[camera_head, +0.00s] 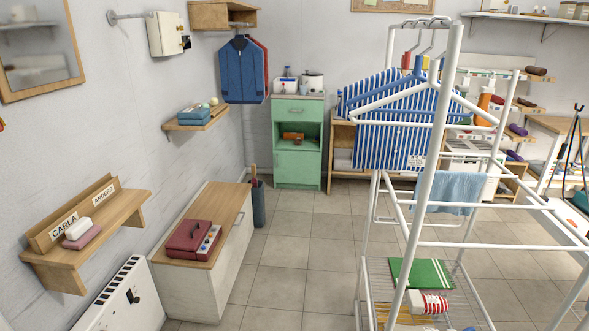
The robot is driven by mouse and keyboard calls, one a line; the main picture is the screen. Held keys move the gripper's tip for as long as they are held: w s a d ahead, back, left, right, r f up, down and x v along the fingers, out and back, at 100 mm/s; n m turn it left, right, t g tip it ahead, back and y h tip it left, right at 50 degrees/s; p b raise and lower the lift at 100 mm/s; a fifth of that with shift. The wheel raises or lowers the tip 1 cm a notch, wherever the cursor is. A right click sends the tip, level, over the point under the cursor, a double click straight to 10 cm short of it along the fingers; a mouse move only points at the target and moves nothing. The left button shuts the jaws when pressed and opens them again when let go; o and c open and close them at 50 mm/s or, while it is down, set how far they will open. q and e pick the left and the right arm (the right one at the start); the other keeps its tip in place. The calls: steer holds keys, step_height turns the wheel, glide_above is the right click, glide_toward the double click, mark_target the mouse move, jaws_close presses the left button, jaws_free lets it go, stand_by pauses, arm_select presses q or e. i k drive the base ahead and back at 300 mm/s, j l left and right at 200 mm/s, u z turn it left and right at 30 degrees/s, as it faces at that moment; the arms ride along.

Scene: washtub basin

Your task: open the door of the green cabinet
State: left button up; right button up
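The green cabinet (298,108) stands against the far wall, left of centre, some distance away. It has a drawer at the top, an open shelf in the middle and a closed door (296,168) at the bottom with a small handle. An orange-brown item (292,136) lies on its open shelf. A white container and a pot stand on its top. Neither of my grippers is in view.
A white drying rack (432,170) with hangers and a striped cloth fills the right foreground. A low wooden-topped chest (226,204) and a dark bin (259,204) stand along the left wall. The tiled floor (305,240) between chest and rack is clear.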

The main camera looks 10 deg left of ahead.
mark_target(304, 167)
steer(key=u, duration=0.45)
steer(key=i+u, duration=0.1)
steer(key=u, duration=0.75)
steer(key=i+u, duration=0.1)
steer(key=u, duration=0.8)
steer(key=i+u, duration=0.1)
steer(key=u, duration=0.35)
steer(key=l+u, duration=0.1)
steer(key=u, duration=0.3)
steer(key=i+l+u, duration=0.15)
steer(key=u, duration=0.25)
steer(key=l+u, duration=0.4)
steer(key=l+z, duration=0.25)
steer(key=l, duration=0.5)
steer(key=i+l+z, duration=0.2)
steer(key=l, duration=0.5)
steer(key=l+z, duration=0.45)
steer(key=l, duration=2.45)
steer(key=k, duration=0.05)
